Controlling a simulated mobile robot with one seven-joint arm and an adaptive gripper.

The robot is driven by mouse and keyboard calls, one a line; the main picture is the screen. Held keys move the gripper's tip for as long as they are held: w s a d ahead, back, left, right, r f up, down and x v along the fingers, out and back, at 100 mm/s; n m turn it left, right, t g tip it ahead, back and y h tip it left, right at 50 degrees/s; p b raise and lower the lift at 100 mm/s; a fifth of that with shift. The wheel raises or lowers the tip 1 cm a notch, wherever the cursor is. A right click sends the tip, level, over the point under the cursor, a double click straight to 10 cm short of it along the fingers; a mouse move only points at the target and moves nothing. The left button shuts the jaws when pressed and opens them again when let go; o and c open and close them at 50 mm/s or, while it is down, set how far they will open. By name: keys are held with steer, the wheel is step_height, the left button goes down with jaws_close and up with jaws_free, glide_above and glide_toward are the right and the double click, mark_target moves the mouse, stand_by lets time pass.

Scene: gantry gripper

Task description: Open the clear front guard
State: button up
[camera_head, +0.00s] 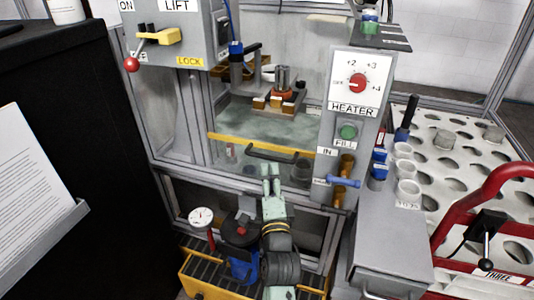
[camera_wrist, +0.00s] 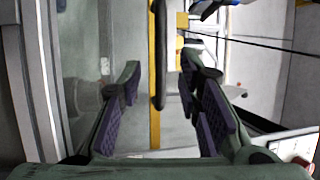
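The clear front guard (camera_head: 232,122) stands in the grey machine frame, with a yellow strip (camera_head: 225,137) along its lower edge. A dark bar handle (camera_head: 280,155) sits just at that strip. In the wrist view the handle (camera_wrist: 159,55) runs upright in the picture beside the yellow strip (camera_wrist: 154,120), between the lines of my fingers. My gripper (camera_head: 270,168) is just below the handle in the head view; in the wrist view its fingers (camera_wrist: 162,76) are spread apart and empty. Contact with the handle cannot be made out.
A control post (camera_head: 357,100) with heater dial stands right of the guard. A lever box (camera_head: 178,40) is at upper left, and a dark cabinet (camera_head: 65,100) at far left. A yellow-edged tray (camera_head: 205,284) lies below. A red rail (camera_head: 490,190) is at right.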

mark_target(268, 158)
steer(key=p+x, duration=0.1)
steer(key=x, duration=0.6)
steer(key=shift+w, duration=0.2)
steer(key=shift+c, duration=0.2)
jaws_close()
stand_by(0.4)
